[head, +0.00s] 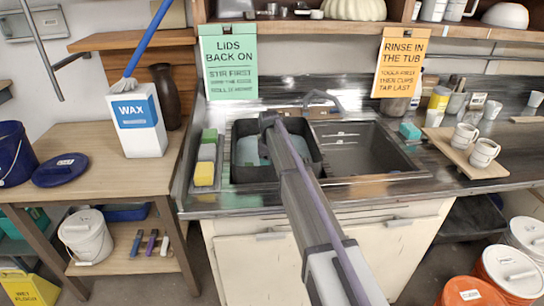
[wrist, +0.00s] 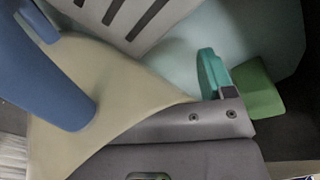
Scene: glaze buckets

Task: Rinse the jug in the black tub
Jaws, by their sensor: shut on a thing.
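The black tub (head: 240,178) sits in the left basin of the sink and holds pale blue-green water (head: 248,150). My gripper (head: 268,122) is over the tub, its jaws mostly hidden by my arm. In the wrist view my gripper (wrist: 205,98) is close up and shut. A cream tapered shape (wrist: 125,85) with a blue cylinder against it fills the left; it looks like part of the jug, held close to the jaws. Its full outline is cut off, and I cannot tell how far it dips into the water. I cannot make out the jug in the head view.
Sponges (head: 204,172) lie on a tray left of the tub. A board with cups (head: 484,152) is on the right counter. A wax box (head: 140,125) with a brush stands left.

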